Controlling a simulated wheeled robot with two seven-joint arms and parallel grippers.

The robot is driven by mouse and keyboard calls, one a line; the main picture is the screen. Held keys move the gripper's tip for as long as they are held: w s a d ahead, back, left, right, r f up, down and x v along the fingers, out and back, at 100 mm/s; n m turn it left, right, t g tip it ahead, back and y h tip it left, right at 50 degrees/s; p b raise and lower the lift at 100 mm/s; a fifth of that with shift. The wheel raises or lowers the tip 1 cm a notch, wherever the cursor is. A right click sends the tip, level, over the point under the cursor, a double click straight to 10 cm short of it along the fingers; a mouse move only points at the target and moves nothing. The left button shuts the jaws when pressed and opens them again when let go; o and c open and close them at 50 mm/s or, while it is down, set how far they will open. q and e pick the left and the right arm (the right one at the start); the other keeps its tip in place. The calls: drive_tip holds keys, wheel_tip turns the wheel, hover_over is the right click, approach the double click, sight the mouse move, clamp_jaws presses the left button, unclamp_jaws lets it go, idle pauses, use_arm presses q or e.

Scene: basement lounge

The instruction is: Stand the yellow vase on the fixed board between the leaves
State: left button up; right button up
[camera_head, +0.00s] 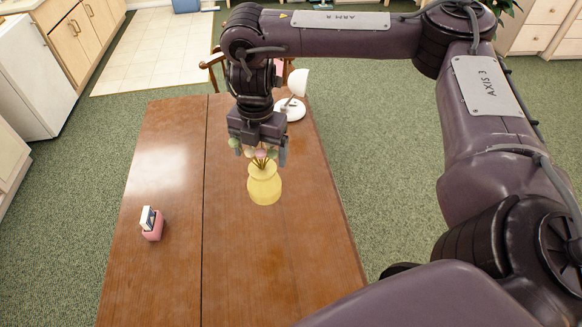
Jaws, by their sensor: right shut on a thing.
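The yellow vase (264,187), with several small stems and pale green and pink heads in it, is upright near the middle of the wooden table (240,270). My right gripper (259,156) points down over it and is shut on it, its fingers around the top by the stems. The exact grip is partly hidden by the stems. A dark lengthwise seam shows in the tabletop left of the vase; the vase is on the right side of it. I cannot tell whether its base touches the wood. My left gripper is out of view.
A white lamp (290,109) stands at the table's far end, behind my right gripper. A pink holder (152,230) with a white and dark item sits on the left part of the table. The near tabletop is clear. A chair (212,64) stands beyond the far end.

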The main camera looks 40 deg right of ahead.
sight(270, 191)
drive_tip(key=shift+d, duration=0.5)
drive_tip(key=shift+d+f, duration=0.1)
drive_tip(key=shift+d, duration=0.2)
wheel_tip(270, 191, down, 16)
drive_tip(key=b, duration=0.3)
drive_tip(key=shift+b, duration=0.4)
wheel_tip(270, 191, down, 4)
drive_tip(key=shift+r+b, duration=0.15)
drive_tip(key=shift+b, duration=0.45)
